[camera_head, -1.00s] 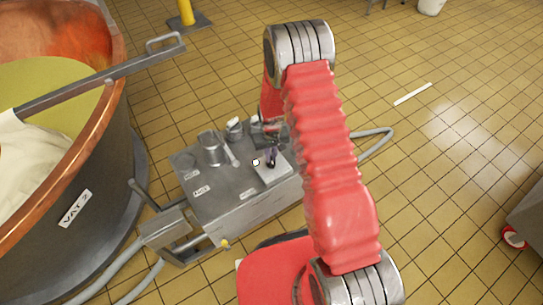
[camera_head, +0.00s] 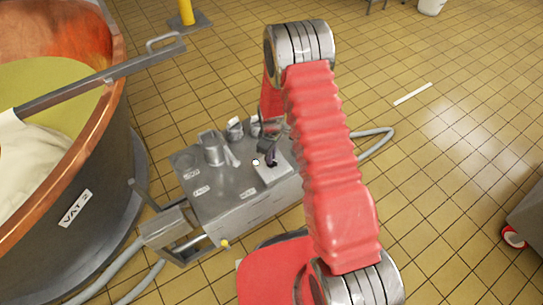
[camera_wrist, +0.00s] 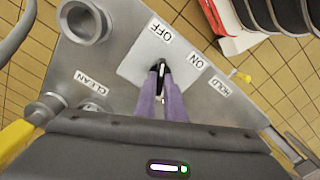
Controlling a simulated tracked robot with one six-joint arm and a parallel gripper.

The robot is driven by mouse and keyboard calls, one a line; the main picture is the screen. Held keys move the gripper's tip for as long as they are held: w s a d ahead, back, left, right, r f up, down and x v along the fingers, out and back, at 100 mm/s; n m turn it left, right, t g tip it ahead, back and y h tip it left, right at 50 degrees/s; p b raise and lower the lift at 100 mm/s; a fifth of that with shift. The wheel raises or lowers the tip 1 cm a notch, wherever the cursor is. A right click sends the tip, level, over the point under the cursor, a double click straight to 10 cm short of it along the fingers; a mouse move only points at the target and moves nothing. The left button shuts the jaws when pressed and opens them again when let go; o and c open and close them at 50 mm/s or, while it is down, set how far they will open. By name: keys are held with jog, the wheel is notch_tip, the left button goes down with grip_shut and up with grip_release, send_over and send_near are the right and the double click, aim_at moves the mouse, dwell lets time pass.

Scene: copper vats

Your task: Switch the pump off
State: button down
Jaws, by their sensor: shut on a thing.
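The pump's steel control box (camera_head: 225,205) stands on the floor beside the copper vat. On its top, a pale switch plate carries an OFF label (camera_wrist: 159,31) and an ON label (camera_wrist: 196,62) in the wrist view. My gripper (camera_wrist: 161,72) is over this plate, its two purple fingers shut on the small black switch lever (camera_wrist: 158,83) between the labels. The fingers hide much of the lever, so I cannot tell which label it points to. In the head view my gripper (camera_head: 271,160) reaches down to the plate (camera_head: 270,176).
Metal pipe stubs (camera_head: 213,150) rise from the box top near my gripper. HOLD (camera_wrist: 220,86) and CLEAN (camera_wrist: 91,82) labels lie around the plate. The copper vat (camera_head: 118,150) is at left, and a hose (camera_head: 375,145) loops right. The tiled floor at right is mostly clear.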

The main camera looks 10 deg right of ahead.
jog(key=shift+d, duration=0.15)
dwell(0.3)
jog(key=c, duration=1.8)
grip_release()
jog(key=shift+c, duration=0.2)
notch_tip(320, 180, up, 14)
jog(key=shift+f, duration=0.15)
